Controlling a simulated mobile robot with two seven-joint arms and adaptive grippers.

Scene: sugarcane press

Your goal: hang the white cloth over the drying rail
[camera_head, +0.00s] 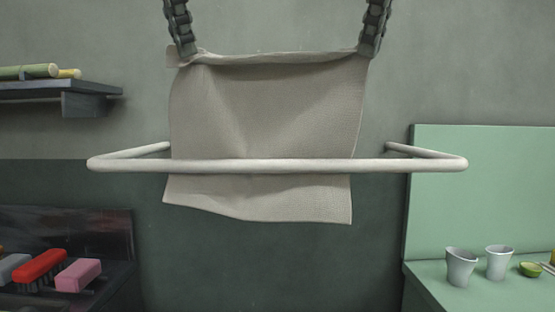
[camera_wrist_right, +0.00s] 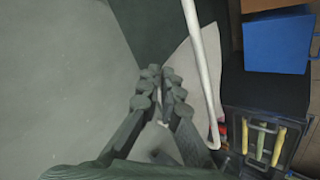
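The white cloth (camera_head: 265,110), greyish in this light, hangs spread out between my two grippers. Its lower part passes behind the front bar of the white drying rail (camera_head: 400,165), and its lower edge hangs below the bar. My left gripper (camera_head: 187,50) is shut on the top left corner, and my right gripper (camera_head: 368,48) is shut on the top right corner, both well above the bar. In the right wrist view the right gripper's fingers (camera_wrist_right: 160,90) are close together by the cloth (camera_wrist_right: 185,75), with the rail (camera_wrist_right: 202,75) beside it.
A dark shelf (camera_head: 60,88) with cane pieces is at left. Red and pink brushes (camera_head: 40,266) lie lower left. Two cups (camera_head: 461,266) stand on a green counter (camera_head: 430,284) at right. The right wrist view shows a blue box (camera_wrist_right: 275,42) and a dark rack holding cane (camera_wrist_right: 262,142).

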